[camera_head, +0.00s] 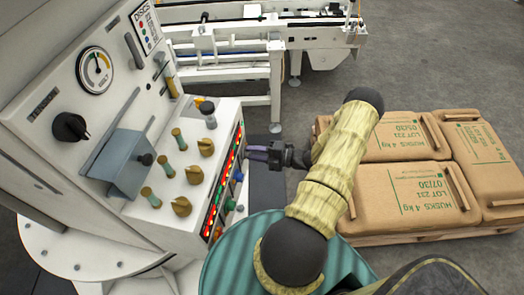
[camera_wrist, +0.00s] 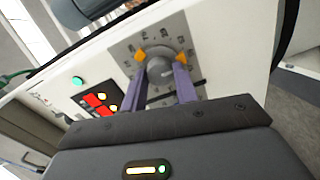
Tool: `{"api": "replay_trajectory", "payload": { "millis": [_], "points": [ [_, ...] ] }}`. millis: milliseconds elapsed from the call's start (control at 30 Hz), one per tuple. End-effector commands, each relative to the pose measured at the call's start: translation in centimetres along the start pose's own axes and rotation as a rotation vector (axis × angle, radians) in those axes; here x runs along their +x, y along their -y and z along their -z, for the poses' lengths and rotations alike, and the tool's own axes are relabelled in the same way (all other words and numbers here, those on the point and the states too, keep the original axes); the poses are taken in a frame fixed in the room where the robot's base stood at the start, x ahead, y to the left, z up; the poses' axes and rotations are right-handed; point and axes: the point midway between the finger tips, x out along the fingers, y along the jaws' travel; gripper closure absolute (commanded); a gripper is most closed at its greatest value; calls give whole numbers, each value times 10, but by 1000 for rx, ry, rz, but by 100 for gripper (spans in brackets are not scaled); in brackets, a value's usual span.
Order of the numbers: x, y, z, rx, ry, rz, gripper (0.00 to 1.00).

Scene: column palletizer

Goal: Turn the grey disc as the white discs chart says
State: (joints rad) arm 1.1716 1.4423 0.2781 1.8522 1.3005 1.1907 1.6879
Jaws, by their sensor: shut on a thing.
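The grey disc (camera_wrist: 159,69) is a round grey knob on a light grey plate with small markings around it, too small to read. My gripper (camera_wrist: 160,58) has its two purple fingers with orange tips on either side of the disc, shut on it. In the head view my gripper (camera_head: 250,152) reaches the right end face of the console, and the disc is not clear there. The white DISCS chart (camera_head: 146,27) is on the upper panel, with coloured dots and print too small to read.
The console carries a dial gauge (camera_head: 96,70), a black knob (camera_head: 70,127), several brass knobs and a grey-blue box (camera_head: 122,163). Red and green lights line its end face. Brown sacks (camera_head: 405,190) lie stacked on a pallet at right. A white conveyor frame (camera_head: 225,70) stands behind.

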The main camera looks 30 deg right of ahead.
Motion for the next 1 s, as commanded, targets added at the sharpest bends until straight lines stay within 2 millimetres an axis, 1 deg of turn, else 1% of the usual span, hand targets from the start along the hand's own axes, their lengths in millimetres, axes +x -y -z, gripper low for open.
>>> {"api": "replay_trajectory", "payload": {
  "millis": [33,400,433,500,533,833,933,1000],
  "points": [
    [1,0,4,8,-10,-2,93],
    [1,-1,4,12,-11,-4,93],
    [1,-1,4,11,-11,-4,65],
    [1,-1,3,10,-10,-4,51],
    [1,-1,3,10,-9,-4,49],
    [-1,0,1,8,-4,-2,49],
    [-6,0,0,7,-3,-2,49],
    [-14,0,0,6,-2,-1,49]
  ]
}}
